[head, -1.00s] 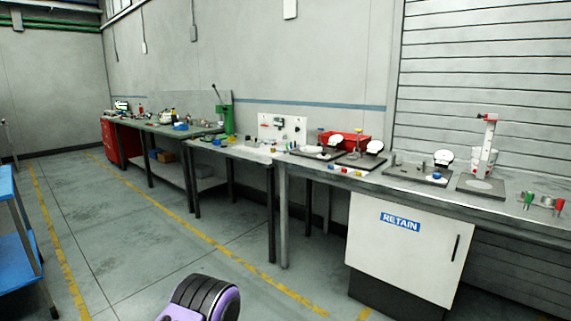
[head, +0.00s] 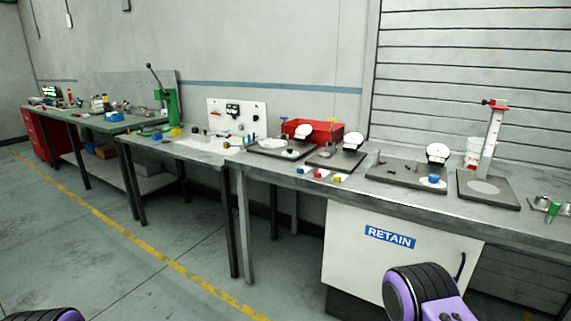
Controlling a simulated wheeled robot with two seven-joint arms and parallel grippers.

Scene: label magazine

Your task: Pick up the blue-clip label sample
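Several small coloured pieces lie along the front edge of the grey bench (head: 275,171). One is a blue piece (head: 303,169), beside a red one (head: 321,172) and a yellow one (head: 338,177). Another small blue piece (head: 433,178) sits on a dark gauge plate farther right. They are too small to tell which, if any, is the blue-clip label sample. Purple and black parts of my arms show at the bottom left and bottom right. Neither gripper is in view, and nothing is seen held.
Dial gauges (head: 438,153) and a tall stand (head: 493,140) are on the bench, with a red bin (head: 312,131) behind. A white cabinet marked RETAIN (head: 390,238) is below. A green press (head: 172,105) stands farther left. The floor (head: 90,250) at left is clear.

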